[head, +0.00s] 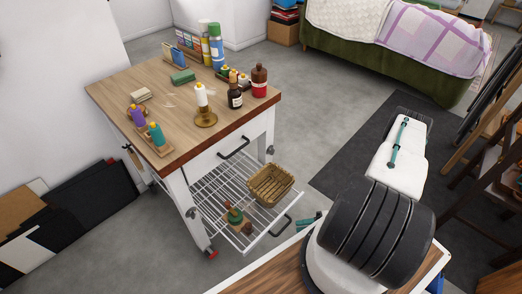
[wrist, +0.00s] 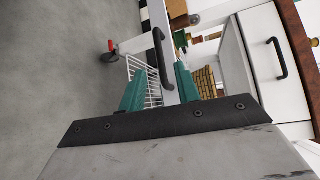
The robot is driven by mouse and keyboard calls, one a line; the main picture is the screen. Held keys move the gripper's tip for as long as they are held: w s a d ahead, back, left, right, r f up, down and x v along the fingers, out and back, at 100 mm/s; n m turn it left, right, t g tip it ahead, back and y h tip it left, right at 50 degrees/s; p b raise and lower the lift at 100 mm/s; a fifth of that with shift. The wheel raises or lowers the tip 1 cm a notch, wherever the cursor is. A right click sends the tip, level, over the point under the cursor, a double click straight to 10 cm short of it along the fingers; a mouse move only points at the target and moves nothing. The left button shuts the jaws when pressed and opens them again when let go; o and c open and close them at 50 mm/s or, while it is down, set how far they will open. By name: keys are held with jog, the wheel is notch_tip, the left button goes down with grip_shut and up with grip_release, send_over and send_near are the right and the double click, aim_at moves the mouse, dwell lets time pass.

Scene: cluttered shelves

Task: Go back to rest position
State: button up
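My gripper shows only in part in the head view (head: 309,221), where its teal fingertips poke out past my arm. They are near the black handle (head: 281,226) of the lower wire drawer. In the wrist view the two teal fingers (wrist: 160,80) stand apart with nothing clamped between them. The handle (wrist: 163,60) appears beyond and between them, seemingly clear of both. The wire drawer (head: 222,190) sticks out from under the wooden-topped cart (head: 165,100). It holds a wicker basket (head: 270,184) and a green object on a wooden base (head: 235,217).
The cart's upper drawer (head: 228,150) is shut. Bottles, spray cans (head: 216,46) and a candle on a brass holder (head: 202,105) crowd the top. Wooden chairs (head: 490,170) stand at the right and a green sofa (head: 400,60) behind. Grey floor is open between cart and sofa.

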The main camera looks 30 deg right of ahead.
jog(key=w+d+r+n+g, duration=0.25)
jog(key=w+d+r, duration=0.25)
jog(key=r, duration=0.4)
jog(key=w+a+r+n+g+h, duration=0.1)
jog(key=w+r+g, duration=0.2)
jog(key=r, duration=0.7)
jog(key=w+a+r+n+g+h, duration=0.1)
jog(key=w+r+g+h, duration=0.15)
jog(key=r, duration=0.65)
jog(key=w+a+r+n+g+h, duration=0.1)
jog(key=w+r+n+g, duration=0.15)
jog(key=r, duration=0.75)
jog(key=s+a+r+n+h, duration=0.1)
jog(key=s+a+r+h, duration=0.3)
jog(key=a+r, duration=0.5)
jog(key=s+a+r+h, duration=0.3)
jog(key=s+a+r, duration=0.15)
jog(key=r, duration=0.85)
jog(key=s+a+r+t+h, duration=0.2)
jog(key=s+a+r+t, duration=0.1)
jog(key=s, duration=0.5)
jog(key=shift+s+r+t+h, duration=0.3)
jog(key=shift+r+t+h, duration=0.05)
jog(key=shift+r, duration=0.3)
